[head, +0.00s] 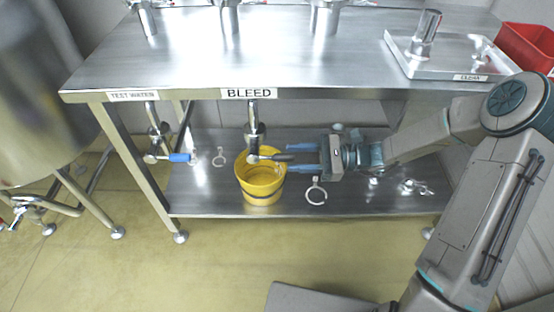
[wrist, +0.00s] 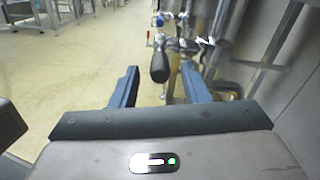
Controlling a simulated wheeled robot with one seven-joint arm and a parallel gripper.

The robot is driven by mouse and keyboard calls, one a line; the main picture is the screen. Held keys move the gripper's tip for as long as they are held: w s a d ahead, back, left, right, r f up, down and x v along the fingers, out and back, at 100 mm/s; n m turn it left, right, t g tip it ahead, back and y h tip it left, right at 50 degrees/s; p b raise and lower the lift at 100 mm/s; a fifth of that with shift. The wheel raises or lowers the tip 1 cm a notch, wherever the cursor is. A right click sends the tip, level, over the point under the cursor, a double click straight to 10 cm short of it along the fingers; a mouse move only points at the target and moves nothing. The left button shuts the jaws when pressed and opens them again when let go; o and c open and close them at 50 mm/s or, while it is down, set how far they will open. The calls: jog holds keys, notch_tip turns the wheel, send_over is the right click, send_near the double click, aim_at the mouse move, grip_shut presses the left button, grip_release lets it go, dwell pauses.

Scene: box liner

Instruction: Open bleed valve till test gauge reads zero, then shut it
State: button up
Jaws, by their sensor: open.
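The bleed valve (head: 254,128) hangs under the table edge below the BLEED label (head: 249,93). A yellow bucket (head: 262,192) stands on the lower shelf under the valve. I cannot make out a test gauge reading in either view.
A blue-handled valve (head: 180,157) is at the left under the TEST WATER label (head: 132,96). The steel table (head: 190,65) lies above my gripper and the lower shelf (head: 370,200) below it. A red bin (head: 528,45) and a CLEAN tray (head: 440,65) are at upper right.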

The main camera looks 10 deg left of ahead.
aim_at(272, 157)
jog(key=shift+b+x, duration=0.4)
jog(key=shift+x, duration=2.3)
grip_shut()
jog(key=shift+r, duration=0.1)
